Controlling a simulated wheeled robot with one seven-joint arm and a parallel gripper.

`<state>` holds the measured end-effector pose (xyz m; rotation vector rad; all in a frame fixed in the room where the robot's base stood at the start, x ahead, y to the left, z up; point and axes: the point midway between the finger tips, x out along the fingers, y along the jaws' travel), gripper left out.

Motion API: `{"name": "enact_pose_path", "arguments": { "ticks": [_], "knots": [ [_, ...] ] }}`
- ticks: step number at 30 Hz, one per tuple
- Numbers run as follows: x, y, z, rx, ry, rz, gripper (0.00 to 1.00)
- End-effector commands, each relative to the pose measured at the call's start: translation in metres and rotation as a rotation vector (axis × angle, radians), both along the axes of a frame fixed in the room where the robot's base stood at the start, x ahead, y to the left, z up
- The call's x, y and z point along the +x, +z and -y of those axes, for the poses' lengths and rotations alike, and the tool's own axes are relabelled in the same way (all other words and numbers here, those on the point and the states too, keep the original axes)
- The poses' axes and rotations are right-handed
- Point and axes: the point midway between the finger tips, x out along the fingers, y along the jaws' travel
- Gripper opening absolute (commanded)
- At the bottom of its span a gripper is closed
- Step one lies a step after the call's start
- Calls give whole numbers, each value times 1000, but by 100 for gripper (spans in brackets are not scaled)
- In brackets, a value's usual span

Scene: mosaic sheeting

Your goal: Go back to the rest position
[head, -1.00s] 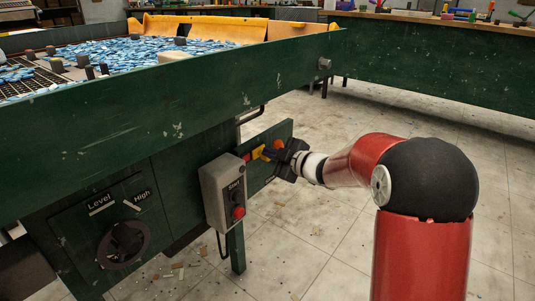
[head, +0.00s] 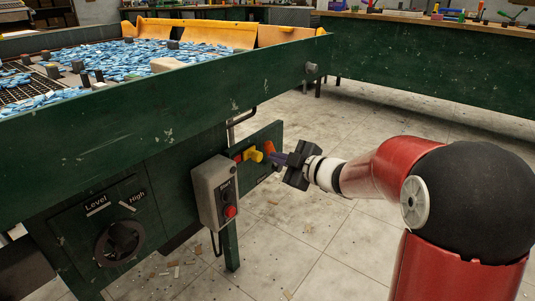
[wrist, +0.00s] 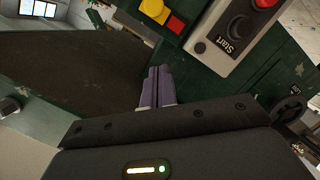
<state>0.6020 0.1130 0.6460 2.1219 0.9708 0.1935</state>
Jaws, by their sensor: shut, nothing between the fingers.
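My gripper (head: 280,159) is at the end of my red arm, to the right of the green machine (head: 150,105). Its purple fingers are together with nothing between them, as the wrist view (wrist: 158,88) also shows. The fingertips are near a small green panel carrying a yellow handle (head: 253,154) and an orange-red part (head: 269,149). In the head view the fingertips overlap the panel's edge, so I cannot tell whether they touch it.
A grey start box (head: 213,192) with a red button hangs on the machine left of the panel. A dial marked Level and High (head: 120,243) is further left. Blue mosaic pieces (head: 100,62) lie on top. The tiled floor (head: 330,230) to the right is open.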

Motion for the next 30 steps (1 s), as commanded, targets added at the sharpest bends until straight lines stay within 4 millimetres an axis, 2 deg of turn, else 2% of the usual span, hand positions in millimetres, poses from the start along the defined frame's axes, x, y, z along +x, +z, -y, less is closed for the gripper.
{"name": "enact_pose_path", "arguments": {
  "ticks": [4, 14, 17, 20, 21, 23, 26, 29, 30],
  "knots": [
    [-6, 1, 6, 1, -2, -1, 0],
    [-6, 2, 6, 0, -5, -1, 0],
    [-6, 12, 13, -6, -58, -2, 0],
    [-8, 35, 32, -17, -208, -19, 0],
    [-12, 46, 44, -15, -293, -34, 0],
    [-22, 62, 65, -8, -436, -73, 0],
    [-54, 80, 101, 27, -673, -173, 0],
    [-101, 83, 129, 83, -875, -315, 0],
    [-122, 81, 137, 109, -945, -383, 0]
  ]
}}
